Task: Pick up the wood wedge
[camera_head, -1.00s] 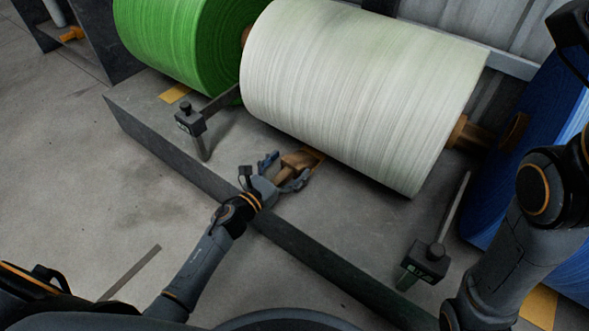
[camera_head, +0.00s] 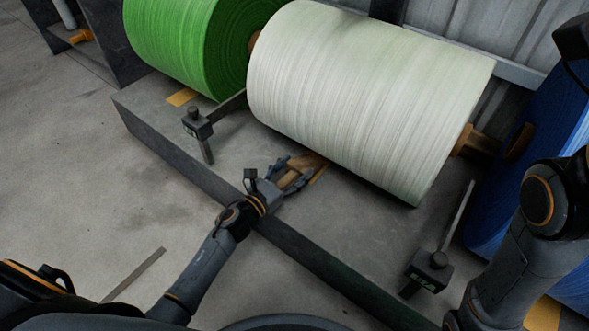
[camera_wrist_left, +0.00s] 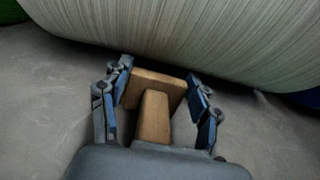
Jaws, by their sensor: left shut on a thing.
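The wood wedge (camera_wrist_left: 154,115) is a tan wooden block between the fingers of my left gripper (camera_wrist_left: 158,98) in the left wrist view. In the head view my left gripper (camera_head: 293,175) is shut on the wedge (camera_head: 290,180), low beside the front of the white roll (camera_head: 365,95). Fingers stand on both sides of the wood. I cannot tell whether the wood touches the floor. My right arm (camera_head: 525,235) shows at the right edge of the head view, but its gripper is not in view.
A green roll (camera_head: 190,40) is at the back left and a blue roll (camera_head: 535,150) at the right. Small dark posts stand left (camera_head: 198,125) and right (camera_head: 432,262) of the white roll. A low dark edge (camera_head: 330,265) runs in front.

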